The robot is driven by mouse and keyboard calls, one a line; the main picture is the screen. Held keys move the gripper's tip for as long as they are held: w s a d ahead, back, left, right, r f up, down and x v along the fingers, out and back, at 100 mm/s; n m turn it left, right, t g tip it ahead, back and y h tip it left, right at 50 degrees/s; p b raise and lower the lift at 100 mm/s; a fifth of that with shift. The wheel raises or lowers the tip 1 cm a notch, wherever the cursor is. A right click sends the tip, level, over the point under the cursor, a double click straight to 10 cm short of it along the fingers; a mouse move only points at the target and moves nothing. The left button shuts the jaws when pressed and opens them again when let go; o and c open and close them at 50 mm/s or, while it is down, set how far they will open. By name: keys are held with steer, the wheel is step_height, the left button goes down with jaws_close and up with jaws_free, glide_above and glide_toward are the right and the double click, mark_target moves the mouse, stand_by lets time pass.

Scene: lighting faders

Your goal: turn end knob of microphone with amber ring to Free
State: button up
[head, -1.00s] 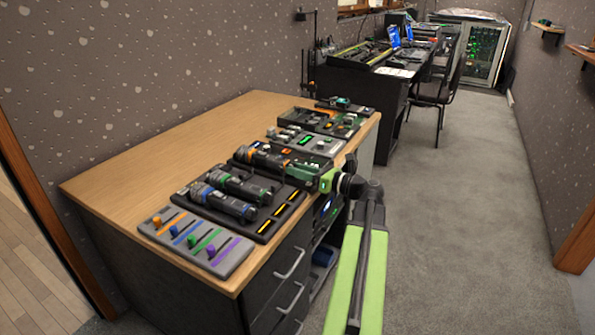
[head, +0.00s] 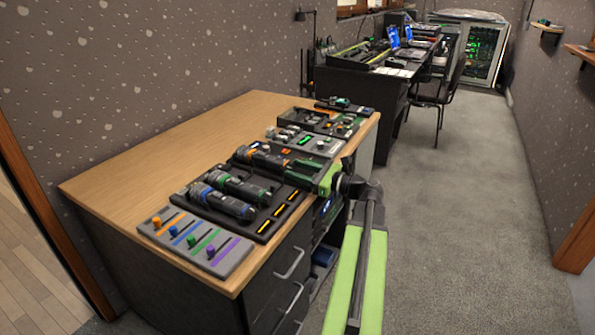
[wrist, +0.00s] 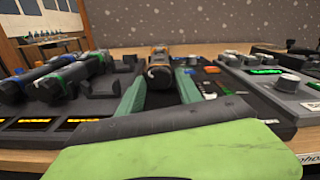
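The microphone with the amber ring (head: 262,158) lies in the black tray (head: 262,236), the farthest of three microphones there. In the wrist view its dark end knob (wrist: 160,76) faces me, with the amber ring (wrist: 159,50) behind it. My gripper (head: 308,171) is at the tray's right edge, in line with this microphone. In the wrist view its two green fingers (wrist: 160,82) stand apart, one on each side of the knob. I see no clear contact. The knob's marks and the word Free are not readable.
Microphones with a green ring (head: 240,185) and a blue ring (head: 218,201) lie nearer in the tray. A grey fader panel (head: 195,240) is at the desk's near end. A grey panel with a green display (head: 306,141) lies just beyond. The left of the wooden desk (head: 150,165) is bare.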

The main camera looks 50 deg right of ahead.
steer(key=v, duration=1.7)
steer(key=shift+s, duration=0.2)
